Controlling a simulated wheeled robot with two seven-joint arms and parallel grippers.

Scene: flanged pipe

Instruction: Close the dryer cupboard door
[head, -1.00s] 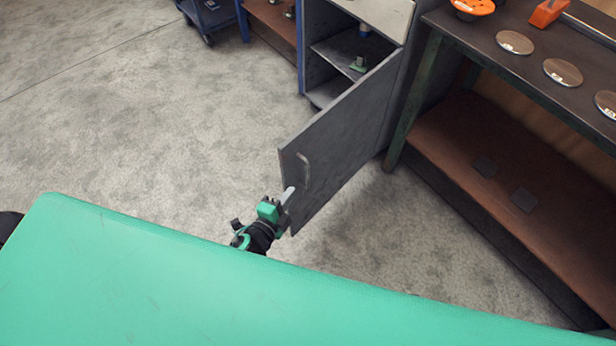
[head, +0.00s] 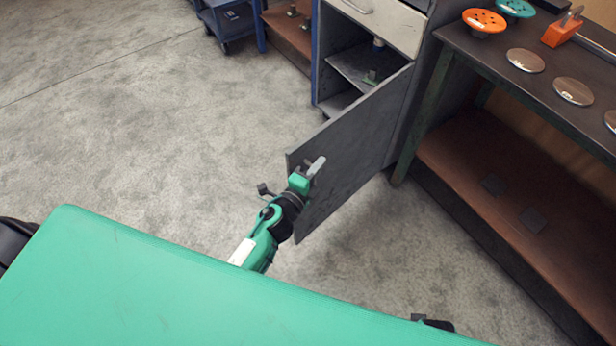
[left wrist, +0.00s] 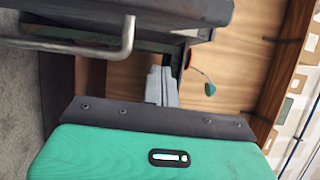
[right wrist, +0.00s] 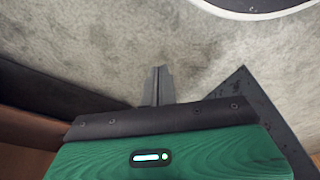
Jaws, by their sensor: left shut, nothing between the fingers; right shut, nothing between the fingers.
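The grey dryer cupboard door (head: 362,140) stands wide open in the head view, swung out from the cupboard (head: 424,62). My left gripper (head: 317,167) is shut and empty, in front of the door's inner or outer face near its free edge; I cannot tell if it touches. The bar handle is mostly hidden behind it in the head view. The door handle (left wrist: 128,40) shows in the left wrist view, left of and above the shut fingers (left wrist: 162,85). My right gripper (right wrist: 158,84) is shut and empty above the floor in the right wrist view.
A workbench (head: 455,40) with metal discs and orange parts stands right of the cupboard, with a brown lower shelf (head: 455,150). A blue cart (head: 228,20) is at the back. Floor left of the door is clear. A dark plate corner (right wrist: 262,105) shows near my right gripper.

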